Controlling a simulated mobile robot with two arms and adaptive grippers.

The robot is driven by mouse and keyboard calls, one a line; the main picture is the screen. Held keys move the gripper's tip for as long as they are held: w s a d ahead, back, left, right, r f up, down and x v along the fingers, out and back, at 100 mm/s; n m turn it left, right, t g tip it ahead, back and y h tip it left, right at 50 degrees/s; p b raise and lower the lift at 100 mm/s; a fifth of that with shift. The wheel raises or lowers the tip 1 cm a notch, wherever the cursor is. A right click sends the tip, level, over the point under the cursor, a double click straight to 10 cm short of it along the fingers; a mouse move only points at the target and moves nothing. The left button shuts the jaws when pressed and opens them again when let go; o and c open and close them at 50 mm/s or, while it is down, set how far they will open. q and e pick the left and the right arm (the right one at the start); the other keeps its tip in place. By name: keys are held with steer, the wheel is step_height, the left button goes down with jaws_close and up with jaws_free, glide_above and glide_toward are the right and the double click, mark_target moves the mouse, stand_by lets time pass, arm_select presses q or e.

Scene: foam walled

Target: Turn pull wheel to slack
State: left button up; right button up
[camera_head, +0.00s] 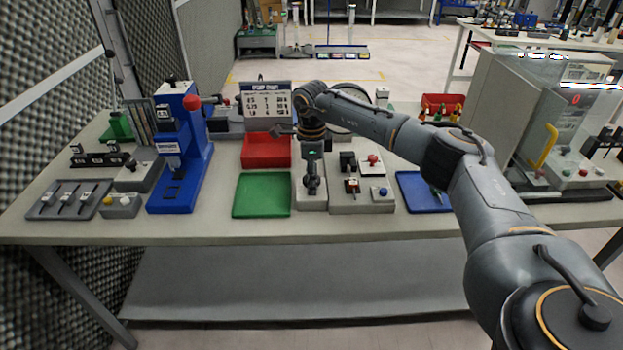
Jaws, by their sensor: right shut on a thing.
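My right gripper (311,139) is at the end of my arm that reaches in from the right. It is shut at the upper part of a narrow grey tester with a small green display (312,152). The pull wheel is hidden or too small to make out behind my wrist, so I cannot tell how far it is turned. The tester stands on a grey base plate (311,206), with dark clamp parts (312,186) low at its front. My left gripper is not in view.
A green mat (262,196) and a red bin (265,152) lie left of the tester. A control box with a red button (373,159) stands close on its right, then a blue tray (410,190). A blue press (184,150) stands farther left.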

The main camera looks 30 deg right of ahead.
steer(key=o, duration=1.2)
steer(key=shift+c, duration=0.2)
step_height(320, 180, up, 12)
